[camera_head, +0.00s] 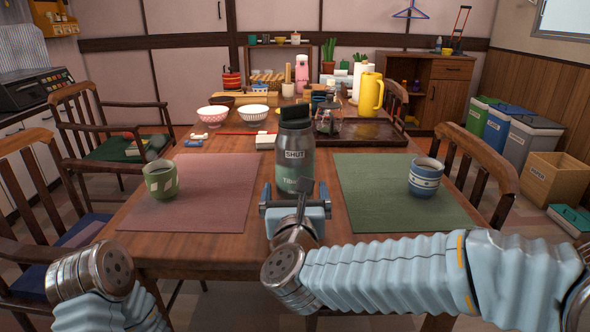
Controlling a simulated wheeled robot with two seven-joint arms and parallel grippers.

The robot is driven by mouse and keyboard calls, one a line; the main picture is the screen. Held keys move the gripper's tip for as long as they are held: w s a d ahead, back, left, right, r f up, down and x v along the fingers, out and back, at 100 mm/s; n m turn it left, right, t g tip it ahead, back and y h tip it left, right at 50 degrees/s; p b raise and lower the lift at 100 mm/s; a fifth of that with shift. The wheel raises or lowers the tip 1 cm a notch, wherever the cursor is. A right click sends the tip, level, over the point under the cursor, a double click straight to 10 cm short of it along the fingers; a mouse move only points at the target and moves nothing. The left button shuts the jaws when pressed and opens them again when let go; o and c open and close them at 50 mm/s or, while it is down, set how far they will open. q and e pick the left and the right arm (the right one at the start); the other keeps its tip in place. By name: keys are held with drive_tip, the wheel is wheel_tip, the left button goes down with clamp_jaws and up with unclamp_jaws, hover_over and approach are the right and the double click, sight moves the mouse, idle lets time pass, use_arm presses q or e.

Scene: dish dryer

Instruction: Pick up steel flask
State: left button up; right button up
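The steel flask (293,168) stands upright on the wooden table between the two placemats. It has a dark cap and a grey-green body with a "SHUT" label near its top. My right gripper (295,197) is at the near side of the flask, low by its base. Its fingers are spread apart, one toward each side of the flask, and look open. I cannot tell whether they touch it. My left arm shows at the lower left, and its gripper is out of view.
A green cup (161,181) stands on the pink placemat (215,205). A striped blue cup (425,178) stands on the green placemat (375,200). A glass jar (328,119) on a dark tray (390,136) is close behind the flask. Bowls and a yellow pitcher (370,95) stand farther back.

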sight(295, 152)
drive_tip(key=w+p, duration=0.1)
drive_tip(key=w, duration=0.3)
drive_tip(key=shift+w, duration=0.75)
drive_tip(key=shift+r, duration=0.1)
drive_tip(key=c, duration=1.6)
drive_tip(key=shift+r, duration=0.2)
drive_tip(key=shift+r, duration=0.8)
drive_tip(key=s+r, duration=0.1)
drive_tip(key=r, duration=0.1)
drive_tip(key=s+r, duration=0.3)
drive_tip(key=r, duration=0.1)
drive_tip(key=shift+s+r+p, duration=0.25)
drive_tip(key=shift+s+p, duration=0.05)
drive_tip(key=shift+p, duration=0.1)
drive_tip(key=s+r, duration=0.4)
drive_tip(key=s, duration=0.5)
drive_tip(key=shift+s+r, duration=0.2)
